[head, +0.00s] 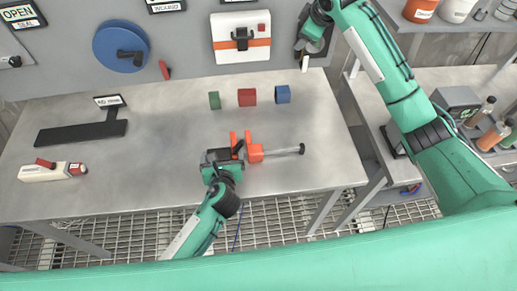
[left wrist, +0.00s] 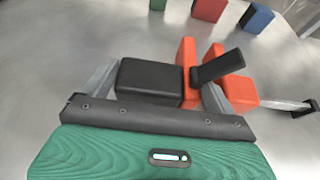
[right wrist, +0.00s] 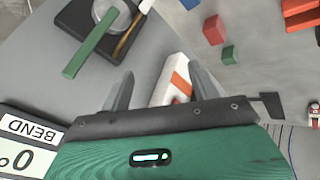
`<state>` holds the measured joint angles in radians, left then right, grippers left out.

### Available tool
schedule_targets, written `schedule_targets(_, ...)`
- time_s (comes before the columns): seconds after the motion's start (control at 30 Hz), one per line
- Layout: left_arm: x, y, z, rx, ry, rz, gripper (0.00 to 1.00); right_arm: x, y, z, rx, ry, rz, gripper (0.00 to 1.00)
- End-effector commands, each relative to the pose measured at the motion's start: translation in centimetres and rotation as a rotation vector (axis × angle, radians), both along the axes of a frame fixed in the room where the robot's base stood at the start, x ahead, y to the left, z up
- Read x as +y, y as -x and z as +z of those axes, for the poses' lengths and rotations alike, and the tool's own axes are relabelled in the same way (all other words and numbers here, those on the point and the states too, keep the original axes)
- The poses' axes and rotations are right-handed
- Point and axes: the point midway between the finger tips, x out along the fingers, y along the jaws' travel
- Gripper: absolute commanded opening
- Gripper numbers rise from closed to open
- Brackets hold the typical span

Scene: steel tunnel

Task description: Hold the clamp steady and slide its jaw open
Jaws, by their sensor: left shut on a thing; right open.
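The clamp (head: 256,152) lies on the steel table, with orange jaws, a black body and a thin rod reaching right to a dark end. My left gripper (head: 222,158) is shut on its black body (left wrist: 150,82); the fingers (left wrist: 158,88) stand either side of it. In the left wrist view a gap shows between the upright orange jaws, and a black lever (left wrist: 218,66) crosses in front of them. My right gripper (head: 312,47) is open and empty, high by the back panel, away from the clamp. Its spread fingers (right wrist: 162,90) show in the right wrist view.
Green (head: 214,100), red (head: 247,97) and blue (head: 283,94) blocks stand behind the clamp. A black stand (head: 75,132) and a white tool (head: 50,172) lie left. A white box with an orange stripe (head: 240,27) is on the back panel. Table right of the rod is clear.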

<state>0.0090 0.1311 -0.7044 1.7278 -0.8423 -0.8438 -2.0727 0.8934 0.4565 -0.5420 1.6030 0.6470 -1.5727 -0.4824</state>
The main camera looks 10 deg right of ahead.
Motion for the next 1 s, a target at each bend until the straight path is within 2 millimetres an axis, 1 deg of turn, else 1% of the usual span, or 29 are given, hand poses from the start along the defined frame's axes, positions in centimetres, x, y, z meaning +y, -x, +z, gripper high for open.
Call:
schedule_targets(0.03, 0.0, 0.0, 0.1, -0.001, 0.001, 0.0, 0.64, 3.0, 1.8, -2.8, 0.076, 0.034, 0.071, 0.62)
schedule_targets(0.07, 0.0, 0.0, 0.1, -0.001, 0.001, 0.0, 0.64, 4.6, 3.1, -4.4, 0.121, 0.054, 0.113, 0.62)
schedule_targets(0.1, 0.0, 0.0, 0.1, -0.001, 0.001, 0.0, 0.64, 6.5, 4.8, -6.4, 0.179, 0.084, 0.169, 0.62)
schedule_targets(0.17, 0.0, 0.0, 0.1, -0.001, 0.001, 0.0, 0.64, 9.0, 7.4, -9.1, 0.261, 0.127, 0.246, 0.62)
schedule_targets(0.2, 0.0, 0.0, 0.1, -0.001, 0.001, 0.0, 0.64, 10.4, 9.0, -10.6, 0.31, 0.152, 0.295, 0.62)
schedule_targets(0.3, 0.0, 0.0, 0.1, -0.001, 0.001, 0.0, 0.64, 13.1, 12.9, -13.6, 0.412, 0.212, 0.401, 0.62)
schedule_targets(0.4, 0.0, 0.0, 0.1, -0.001, 0.001, 0.0, 0.64, 14.6, 15.7, -15.6, 0.484, 0.255, 0.474, 0.62)
schedule_targets(0.43, 0.0, 0.0, 0.1, -0.001, 0.001, 0.0, 0.64, 14.9, 16.3, -16.0, 0.499, 0.263, 0.49, 0.62)
schedule_targets(0.5, 0.0, 0.0, 0.1, -0.001, 0.001, 0.0, 0.64, 15.4, 17.4, -16.7, 0.526, 0.28, 0.518, 0.62)
schedule_targets(0.57, 0.0, 0.0, 0.0, -0.001, 0.001, 0.0, 0.64, 15.6, 17.9, -17.1, 0.538, 0.288, 0.531, 0.62)
schedule_targets(0.73, 0.0, 0.0, 0.0, -0.001, 0.001, 0.0, 0.64, 15.7, 18.2, -19.1, 0.547, 0.292, 0.536, 0.62)
schedule_targets(1.0, 0.0, 0.0, 0.1, -0.001, 0.001, 0.0, 0.64, 15.7, 18.1, -24.5, 0.547, 0.292, 0.534, 0.62)
